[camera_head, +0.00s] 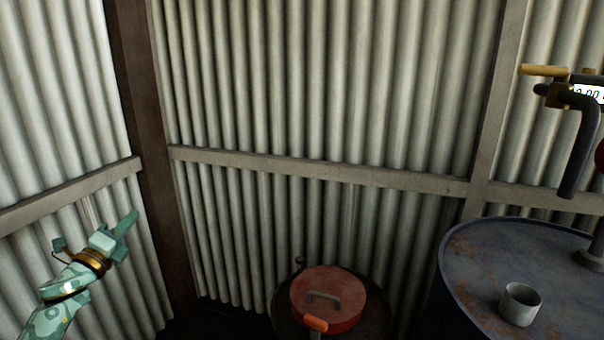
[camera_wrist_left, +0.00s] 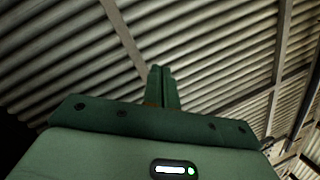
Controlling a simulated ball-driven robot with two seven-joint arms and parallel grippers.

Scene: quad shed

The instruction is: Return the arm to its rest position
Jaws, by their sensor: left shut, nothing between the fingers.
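My left arm comes in from the lower left in the head view. Its green gripper (camera_head: 127,222) is raised in front of the corrugated wall, pointing up and to the right. The fingers are shut together with nothing between them. In the left wrist view the closed fingers (camera_wrist_left: 162,88) stand up in the middle, with only the wall and beams behind them. The gripper is apart from every object in view. My right gripper is not in view.
A red lid (camera_head: 345,300) with a handle sits low at the centre. A drum (camera_head: 475,265) at the right holds a metal cup (camera_head: 520,304), with a dark spout (camera_head: 584,140) above it. A wooden post (camera_head: 150,120) marks the corner. The space between gripper and drum is free.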

